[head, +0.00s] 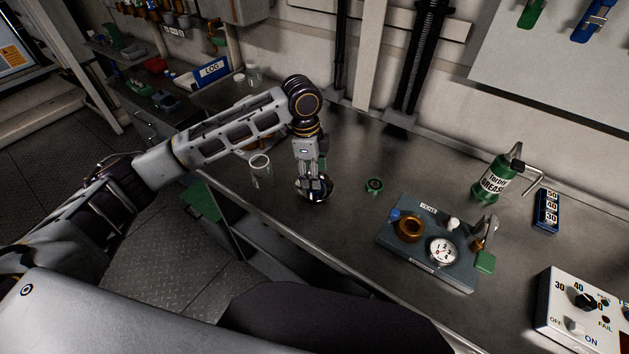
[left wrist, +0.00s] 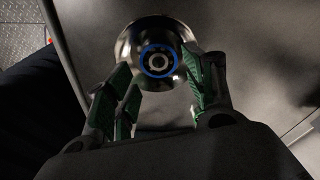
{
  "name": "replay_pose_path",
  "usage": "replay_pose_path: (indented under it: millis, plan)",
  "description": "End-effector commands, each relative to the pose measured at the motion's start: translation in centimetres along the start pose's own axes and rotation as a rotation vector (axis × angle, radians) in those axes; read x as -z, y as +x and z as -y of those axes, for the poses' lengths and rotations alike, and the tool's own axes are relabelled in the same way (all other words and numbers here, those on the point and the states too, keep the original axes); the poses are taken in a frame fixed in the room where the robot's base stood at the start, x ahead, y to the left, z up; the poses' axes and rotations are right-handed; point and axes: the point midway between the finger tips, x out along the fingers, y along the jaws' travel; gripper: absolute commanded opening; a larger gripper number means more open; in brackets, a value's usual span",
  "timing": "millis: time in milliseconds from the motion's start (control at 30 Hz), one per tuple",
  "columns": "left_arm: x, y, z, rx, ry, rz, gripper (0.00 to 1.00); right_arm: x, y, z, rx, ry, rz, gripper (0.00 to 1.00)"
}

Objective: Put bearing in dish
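A small shiny metal dish (head: 328,187) stands on the bench under my left gripper (head: 315,194). In the left wrist view the dish (left wrist: 128,48) is round and polished, and a bearing with a blue ring (left wrist: 158,61) appears to lie inside it. My left gripper (left wrist: 160,88) has its green-padded fingers spread apart, with nothing held between them. The fingers point down at the dish and partly hide it in the head view. A second small ring, green with a dark centre (head: 374,185), lies on the bench to the right of the dish. My right gripper is not in view.
A grey-blue fixture (head: 428,262) with a brass ring and dial gauge stands to the right. Behind it are a green grease bottle (head: 493,178) and a blue numbered block (head: 547,210). A control box (head: 585,310) sits lower right.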

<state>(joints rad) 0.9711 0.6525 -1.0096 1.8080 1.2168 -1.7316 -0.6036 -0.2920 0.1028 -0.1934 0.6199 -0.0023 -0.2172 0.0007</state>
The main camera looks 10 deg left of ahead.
Motion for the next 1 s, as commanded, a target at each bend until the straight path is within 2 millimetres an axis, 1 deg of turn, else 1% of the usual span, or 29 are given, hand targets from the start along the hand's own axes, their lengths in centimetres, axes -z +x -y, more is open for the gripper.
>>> replay_pose_path:
  millis: [33, 300, 500, 700, 1000]
  plan:
    - [0.1, -0.9, 0.1, 0.005, 0.001, -0.002, 0.53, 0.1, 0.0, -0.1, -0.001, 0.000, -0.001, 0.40]
    - [0.1, -5.0, 0.1, 0.006, 0.001, -0.003, 0.53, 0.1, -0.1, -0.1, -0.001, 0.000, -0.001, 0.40]
    - [0.1, -7.1, 0.1, 0.005, 0.001, -0.003, 0.53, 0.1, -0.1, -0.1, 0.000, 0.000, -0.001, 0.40]
    - [0.1, -8.0, 0.1, 0.004, 0.001, -0.003, 0.53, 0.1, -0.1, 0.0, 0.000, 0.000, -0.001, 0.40]
    - [0.1, -8.0, 0.1, 0.004, 0.001, -0.003, 0.53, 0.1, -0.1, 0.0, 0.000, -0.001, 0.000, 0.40]
